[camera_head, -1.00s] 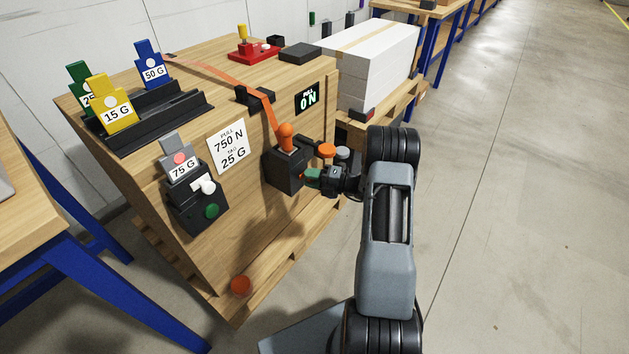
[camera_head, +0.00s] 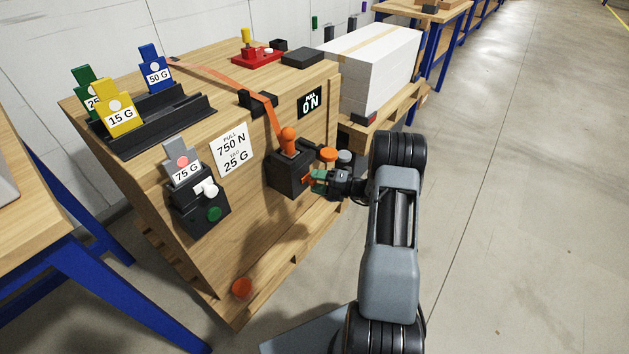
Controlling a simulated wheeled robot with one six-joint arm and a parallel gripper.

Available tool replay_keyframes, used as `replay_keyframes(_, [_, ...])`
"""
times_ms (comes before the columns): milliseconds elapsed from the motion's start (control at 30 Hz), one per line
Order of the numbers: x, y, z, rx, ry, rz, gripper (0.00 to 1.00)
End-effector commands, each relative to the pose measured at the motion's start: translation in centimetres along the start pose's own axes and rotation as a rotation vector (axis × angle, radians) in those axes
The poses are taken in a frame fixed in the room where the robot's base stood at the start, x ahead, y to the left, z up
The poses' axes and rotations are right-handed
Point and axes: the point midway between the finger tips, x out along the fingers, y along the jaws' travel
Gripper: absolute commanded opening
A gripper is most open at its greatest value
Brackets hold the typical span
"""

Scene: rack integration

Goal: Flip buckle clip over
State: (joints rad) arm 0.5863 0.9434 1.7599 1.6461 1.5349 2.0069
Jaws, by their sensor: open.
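The buckle (camera_head: 291,173) is a black block on the front face of the wooden crate (camera_head: 262,230), with an orange knobbed lever (camera_head: 288,143) standing up at its top. An orange strap (camera_head: 225,83) runs over the crate top and down to it. I cannot make out a separate clip for certain. My gripper (camera_head: 322,181) is open at the right side of the buckle, with a green part between it and the block. Whether the fingers touch the buckle is too small to tell.
An orange knob (camera_head: 328,155) and a grey knob (camera_head: 344,157) sit just above my gripper. A display (camera_head: 310,102) reads 0 N. Tags stand in a black rack (camera_head: 155,118). Floor at right is clear.

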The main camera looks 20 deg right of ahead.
Motion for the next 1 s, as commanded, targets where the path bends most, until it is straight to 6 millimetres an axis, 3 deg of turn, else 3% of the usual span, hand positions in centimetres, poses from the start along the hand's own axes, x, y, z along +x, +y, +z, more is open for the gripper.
replay_keyframes(500, [-10.0, 0.2, 0.0, 0.001, -0.005, 0.001, 0.55])
replay_keyframes(733, [-12.2, 0.1, 0.1, 0.0, -0.003, 0.001, 0.55])
replay_keyframes(1000, [-12.6, 0.0, 0.0, 0.001, -0.001, 0.001, 0.55])
